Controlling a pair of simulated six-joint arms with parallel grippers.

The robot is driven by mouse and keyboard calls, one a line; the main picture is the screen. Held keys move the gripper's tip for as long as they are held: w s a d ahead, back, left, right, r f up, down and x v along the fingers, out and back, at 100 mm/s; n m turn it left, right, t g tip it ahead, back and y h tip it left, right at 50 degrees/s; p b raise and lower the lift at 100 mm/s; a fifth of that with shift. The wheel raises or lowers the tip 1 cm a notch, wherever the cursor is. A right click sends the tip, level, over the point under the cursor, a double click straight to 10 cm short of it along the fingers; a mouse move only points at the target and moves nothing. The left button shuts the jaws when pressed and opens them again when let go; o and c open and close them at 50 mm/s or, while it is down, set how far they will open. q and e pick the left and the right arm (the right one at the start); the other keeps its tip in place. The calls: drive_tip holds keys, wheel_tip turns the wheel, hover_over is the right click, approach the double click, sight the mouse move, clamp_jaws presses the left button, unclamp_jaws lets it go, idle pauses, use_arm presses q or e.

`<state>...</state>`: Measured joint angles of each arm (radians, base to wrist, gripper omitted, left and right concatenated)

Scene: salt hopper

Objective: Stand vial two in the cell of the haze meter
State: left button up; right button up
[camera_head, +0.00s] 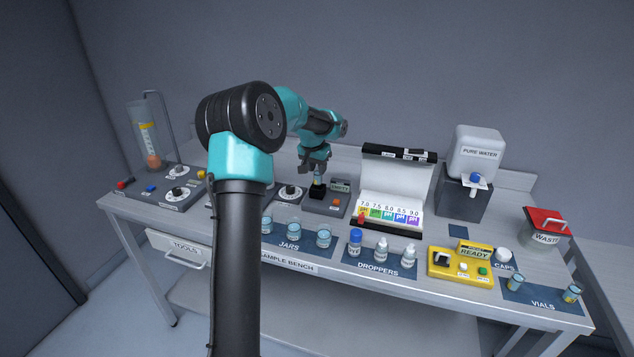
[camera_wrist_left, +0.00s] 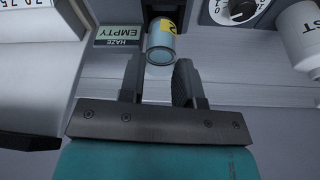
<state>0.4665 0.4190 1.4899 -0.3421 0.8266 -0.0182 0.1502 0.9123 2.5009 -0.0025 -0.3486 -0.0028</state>
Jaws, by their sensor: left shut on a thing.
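My left gripper (camera_head: 315,170) reaches down over the haze meter (camera_head: 325,205). It is shut on vial two (camera_head: 318,178), a small clear vial with bluish contents. In the left wrist view, the vial (camera_wrist_left: 160,50) shows a yellow label with part of a dark numeral, held at the tips of my left gripper (camera_wrist_left: 160,75). The vial looks upright, directly over or in the black cell block (camera_head: 317,191); I cannot tell whether its base is inside. The meter's display (camera_wrist_left: 118,36) reads HAZE EMPTY. My right gripper is not in view.
A dial unit (camera_head: 290,192) stands left of the meter and the pH colour chart stand (camera_head: 392,190) right of it.

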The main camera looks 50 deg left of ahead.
sight(317, 184)
use_arm(q)
drive_tip(key=shift+f, duration=0.6)
drive_tip(key=shift+f, duration=1.85)
drive_tip(key=shift+f, duration=0.15)
drive_tip(key=o, duration=1)
drive_tip(key=v, duration=1.2)
drive_tip(key=shift+s, duration=0.1)
drive_tip(key=shift+d, duration=0.15)
